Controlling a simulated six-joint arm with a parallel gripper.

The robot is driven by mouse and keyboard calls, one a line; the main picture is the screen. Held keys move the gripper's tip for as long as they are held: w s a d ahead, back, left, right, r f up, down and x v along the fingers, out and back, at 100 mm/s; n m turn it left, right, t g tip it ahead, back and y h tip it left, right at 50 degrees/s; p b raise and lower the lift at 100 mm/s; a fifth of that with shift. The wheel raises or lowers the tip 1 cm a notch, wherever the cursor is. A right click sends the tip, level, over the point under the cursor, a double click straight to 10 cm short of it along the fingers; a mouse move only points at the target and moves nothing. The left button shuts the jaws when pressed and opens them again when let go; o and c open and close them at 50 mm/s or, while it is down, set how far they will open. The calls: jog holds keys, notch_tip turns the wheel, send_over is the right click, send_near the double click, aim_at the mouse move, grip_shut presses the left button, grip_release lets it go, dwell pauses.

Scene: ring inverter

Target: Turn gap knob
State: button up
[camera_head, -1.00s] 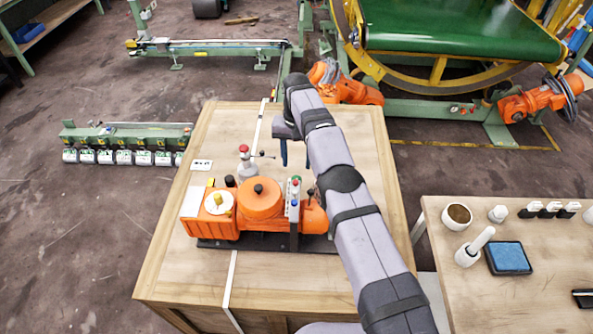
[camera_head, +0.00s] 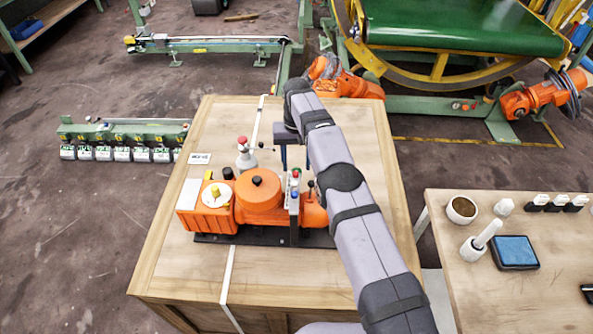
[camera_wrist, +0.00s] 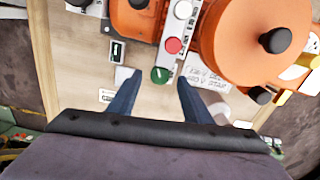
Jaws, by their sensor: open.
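An orange machine (camera_head: 258,193) on a dark base stands on the wooden crate. A black knob tops its round housing; it also shows in the wrist view (camera_wrist: 275,40). A yellow knob on a white dial (camera_head: 214,195) sits at its left end. I cannot tell which one is the gap knob. A grey button strip (camera_head: 294,203) stands at its right side; the wrist view shows a white, a red (camera_wrist: 173,45) and a green button (camera_wrist: 160,75). My gripper (camera_head: 296,165) is open and empty behind the strip, with its fingertips (camera_wrist: 159,79) on either side of the green button in the picture.
A red-topped post (camera_head: 243,152) stands behind the machine, left of my gripper. The crate (camera_head: 185,268) has bare room in front. A side table (camera_head: 480,295) at right holds a cup (camera_head: 461,209), a blue pad (camera_head: 515,251) and small items.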

jog(key=shift+f+p, duration=0.35)
jog(key=shift+f, duration=0.7)
jog(key=shift+c, duration=0.7)
jog(key=c, duration=0.9)
jog(key=shift+f+m+b, duration=0.15)
jog(key=shift+m+b, duration=0.5)
jog(key=shift+m, duration=0.05)
jog(key=shift+r+m, duration=0.2)
jog(key=shift+m, duration=1.5)
jog(key=o, duration=1)
jog(key=shift+o, duration=0.2)
